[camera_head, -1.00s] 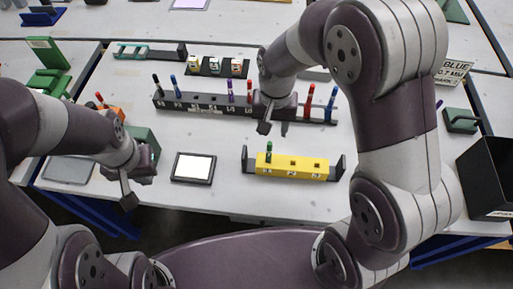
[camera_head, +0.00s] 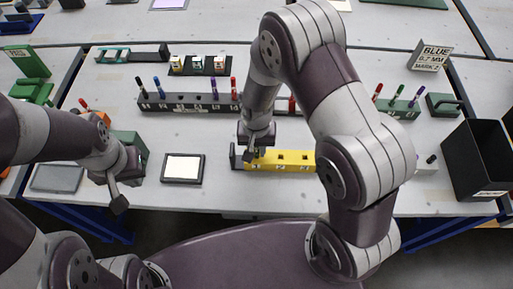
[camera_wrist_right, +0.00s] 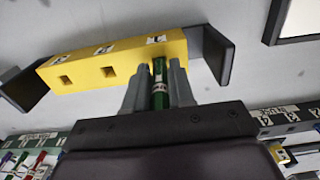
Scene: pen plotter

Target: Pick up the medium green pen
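The yellow block (camera_head: 290,168) stands near the front of the table between dark brackets, and it also fills the upper part of the right wrist view (camera_wrist_right: 120,62). The green pen (camera_wrist_right: 160,85) is upright at the block's end hole. My right gripper (camera_head: 253,156) is at that end of the block, with its fingers (camera_wrist_right: 160,88) close on both sides of the pen. In the head view it hides the pen. No clear gap shows between pen and fingers. My left gripper (camera_head: 116,197) hangs empty at the table's front left; its finger opening is not clear.
A dark rack (camera_head: 185,103) with blue, purple and red pens stands behind the block. A green rack (camera_head: 402,112) with several pens is at the right. A white-topped pad (camera_head: 182,168) lies left of the block. A black bin (camera_head: 475,160) stands far right.

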